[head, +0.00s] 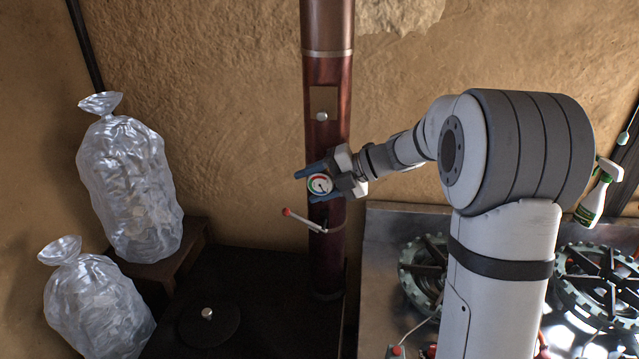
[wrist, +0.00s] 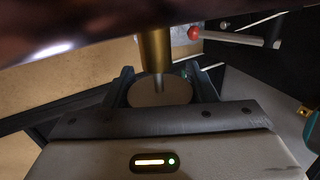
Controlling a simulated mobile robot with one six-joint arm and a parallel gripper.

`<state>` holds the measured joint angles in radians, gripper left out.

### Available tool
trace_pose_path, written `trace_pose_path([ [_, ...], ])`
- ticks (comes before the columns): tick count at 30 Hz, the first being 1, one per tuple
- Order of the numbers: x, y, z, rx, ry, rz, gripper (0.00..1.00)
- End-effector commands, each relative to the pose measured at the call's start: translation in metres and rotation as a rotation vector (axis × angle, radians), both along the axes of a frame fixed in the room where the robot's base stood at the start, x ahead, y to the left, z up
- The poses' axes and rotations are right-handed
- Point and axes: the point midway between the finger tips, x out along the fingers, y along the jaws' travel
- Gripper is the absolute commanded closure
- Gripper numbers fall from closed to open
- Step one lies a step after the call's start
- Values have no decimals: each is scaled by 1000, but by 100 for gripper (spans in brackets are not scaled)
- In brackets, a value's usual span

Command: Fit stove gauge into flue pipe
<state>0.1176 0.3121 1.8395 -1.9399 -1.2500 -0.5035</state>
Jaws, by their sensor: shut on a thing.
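The flue pipe (head: 330,80) is a tall dark red column with a pale band, rising from the black stove (head: 250,290). The stove gauge (head: 319,184) is a small round dial with a coloured scale, in front of the pipe. My gripper (head: 309,185) is shut on it, one blue finger on each side. In the wrist view, the gauge's round body (wrist: 160,92) sits between the fingers. A thin grey rod and a wider brass piece (wrist: 156,52) run from it towards the dark pipe surface above.
A red-knobbed lever (head: 303,220) sticks out from the pipe just below the gauge. Two filled clear bags (head: 130,190) stand at left. A metal hob (head: 385,230) with burners and a spray bottle (head: 597,195) are at right. The wall behind is clay.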

Motion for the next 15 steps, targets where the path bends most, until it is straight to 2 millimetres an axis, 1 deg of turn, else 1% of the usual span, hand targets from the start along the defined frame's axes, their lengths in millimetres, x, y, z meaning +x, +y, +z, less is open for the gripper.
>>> trace_pose_path([
  [15, 13, -3, 1, 0, 0, 0, 72],
])
